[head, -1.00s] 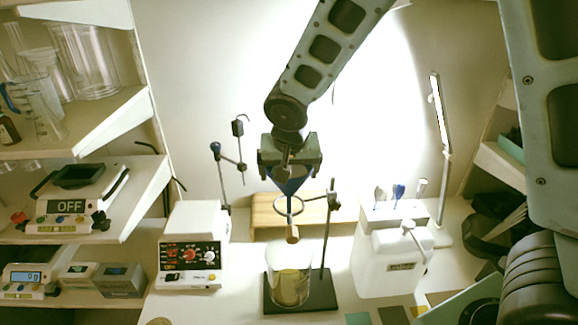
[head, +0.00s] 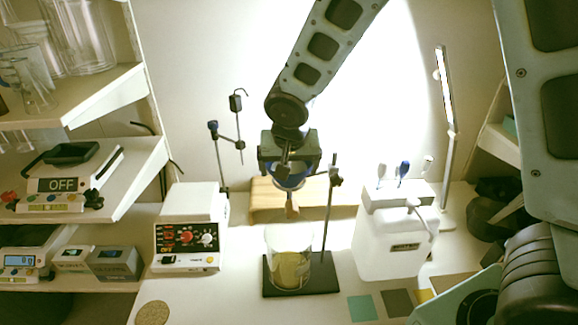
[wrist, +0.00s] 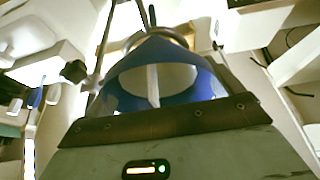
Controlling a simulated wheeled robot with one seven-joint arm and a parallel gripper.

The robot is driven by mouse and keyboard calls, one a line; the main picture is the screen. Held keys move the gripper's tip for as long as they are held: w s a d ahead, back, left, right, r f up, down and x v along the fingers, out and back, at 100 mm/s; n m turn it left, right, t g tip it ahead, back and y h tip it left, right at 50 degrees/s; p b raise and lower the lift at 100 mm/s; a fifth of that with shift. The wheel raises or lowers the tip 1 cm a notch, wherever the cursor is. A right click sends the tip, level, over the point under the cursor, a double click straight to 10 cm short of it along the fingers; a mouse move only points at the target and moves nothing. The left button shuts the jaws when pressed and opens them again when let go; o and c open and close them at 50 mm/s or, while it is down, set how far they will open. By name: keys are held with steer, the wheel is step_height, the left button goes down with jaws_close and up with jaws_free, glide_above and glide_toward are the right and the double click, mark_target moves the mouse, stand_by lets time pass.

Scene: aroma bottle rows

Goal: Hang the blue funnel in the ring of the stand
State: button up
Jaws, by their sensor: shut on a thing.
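My gripper (head: 289,160) is shut on the blue funnel (head: 291,181), just above the ring of the stand. The funnel also fills the middle of the wrist view (wrist: 203,88), its wide pale mouth towards the camera. The grey ring (wrist: 178,38) shows behind the funnel there, partly hidden by it. In the head view the funnel's lower part is at ring level; I cannot tell whether it touches the ring. The stand has a thin upright rod (head: 327,222) with a clamp (head: 336,177) and a dark base (head: 323,281).
A glass beaker with yellowish contents (head: 290,268) stands on the base below the ring. A brown block-like piece (head: 292,209) shows above it. A white instrument (head: 187,240) is left, a white container (head: 392,243) right. A second stand (head: 218,160) is behind left.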

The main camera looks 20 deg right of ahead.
steer(key=o, duration=0.7)
steer(key=shift+w+f, duration=0.1)
steer(key=b+v, duration=0.3)
steer(key=v, duration=1.4)
steer(key=shift+r, duration=0.3)
steer(key=s+a+f+n+g+y+b, duration=0.1)
steer(key=s+a+f+n+g, duration=0.1)
steer(key=s+f+n, duration=0.3)
steer(key=s+a+f+n+g+y+b, duration=0.1)
steer(key=s+a+f+n+g, duration=0.1)
steer(key=s+f+n, duration=0.4)
steer(key=s+f, duration=0.5)
steer(key=s, duration=0.5)
steer(key=shift+a+f, duration=0.25)
steer(key=shift+f, duration=0.15)
